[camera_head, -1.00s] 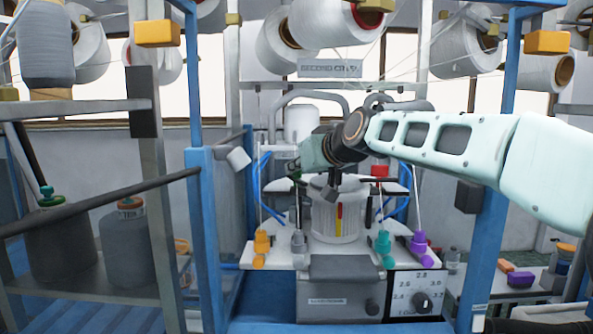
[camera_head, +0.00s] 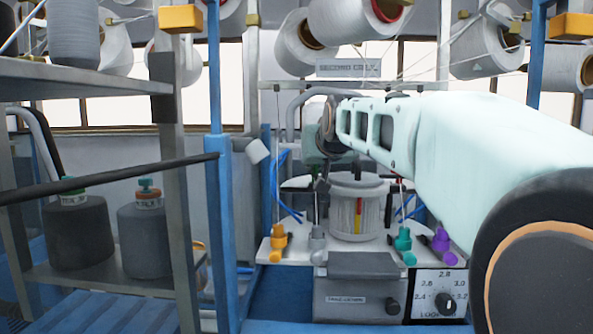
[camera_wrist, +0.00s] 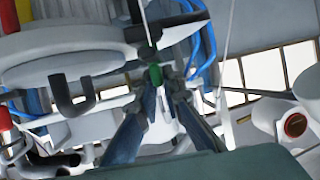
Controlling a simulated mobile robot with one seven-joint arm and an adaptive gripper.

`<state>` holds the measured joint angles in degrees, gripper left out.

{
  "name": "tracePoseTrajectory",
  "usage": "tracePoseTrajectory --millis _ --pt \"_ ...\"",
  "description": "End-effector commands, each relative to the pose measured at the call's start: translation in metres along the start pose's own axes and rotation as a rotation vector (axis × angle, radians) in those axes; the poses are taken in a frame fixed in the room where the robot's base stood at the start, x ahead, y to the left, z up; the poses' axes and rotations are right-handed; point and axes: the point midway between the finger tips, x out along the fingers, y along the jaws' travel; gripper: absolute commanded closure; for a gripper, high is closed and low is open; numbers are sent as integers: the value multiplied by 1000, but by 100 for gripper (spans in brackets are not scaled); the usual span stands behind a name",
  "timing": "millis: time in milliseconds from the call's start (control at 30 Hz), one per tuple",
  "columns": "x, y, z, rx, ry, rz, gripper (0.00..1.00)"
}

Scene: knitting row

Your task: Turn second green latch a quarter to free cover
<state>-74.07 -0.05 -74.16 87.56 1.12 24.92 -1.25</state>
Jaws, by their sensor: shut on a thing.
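In the wrist view, my gripper (camera_wrist: 161,88) has its two dark fingers drawn together at a small green latch (camera_wrist: 154,72). The green piece shows between and just beyond the fingertips. A dark flat piece (camera_wrist: 182,28), perhaps part of the cover, lies just beyond it. In the head view, my gripper (camera_head: 322,184) points down at the upper left of the pale ribbed cylinder (camera_head: 346,218). My arm hides part of the area behind. How far the latch is turned cannot be told.
A grey box and a dial panel (camera_head: 440,290) sit below. A blue post (camera_head: 222,200) and a dark rail stand at left. A hook (camera_wrist: 75,100) hangs near the fingers.

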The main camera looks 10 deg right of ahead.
Motion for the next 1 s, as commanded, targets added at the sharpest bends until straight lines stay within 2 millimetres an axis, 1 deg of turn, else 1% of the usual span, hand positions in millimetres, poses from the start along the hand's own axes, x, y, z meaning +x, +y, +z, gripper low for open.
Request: tracePoseTrajectory --millis 33,100,1000 --pt "2 1 5 3 -2 14 100" --pt "2 1 5 9 -2 29 100" --pt "1 -1 3 80 -3 196 100"
